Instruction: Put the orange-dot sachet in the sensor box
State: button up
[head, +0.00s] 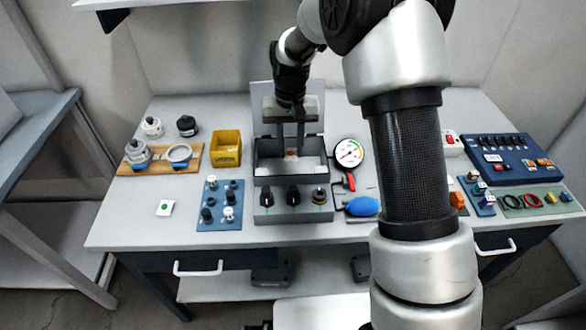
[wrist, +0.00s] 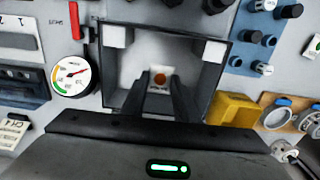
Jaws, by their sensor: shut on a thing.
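The orange-dot sachet (head: 291,153) is a small white packet with an orange dot; it also shows in the wrist view (wrist: 160,77). My gripper (head: 291,148) is shut on it, with the fingers pointing down into the open sensor box. The sensor box (head: 290,180) is a grey, dark-rimmed open box at the middle of the table, with its lid (head: 265,91) raised behind. In the wrist view the box walls (wrist: 205,65) surround the sachet and fingertips (wrist: 160,88). I cannot tell whether the sachet touches the box floor.
A yellow bin (head: 226,149) stands left of the box. A green-dot sachet (head: 165,208) lies at the front left. A panel of black knobs (head: 293,208) is in front of the box. A pressure gauge (head: 349,152) and blue bulb (head: 362,206) are to its right.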

jog(key=shift+f+b, duration=0.3)
jog(key=shift+f, duration=3.15)
jog(key=shift+f, duration=0.2)
jog(key=o, duration=1)
jog(key=shift+r, duration=0.15)
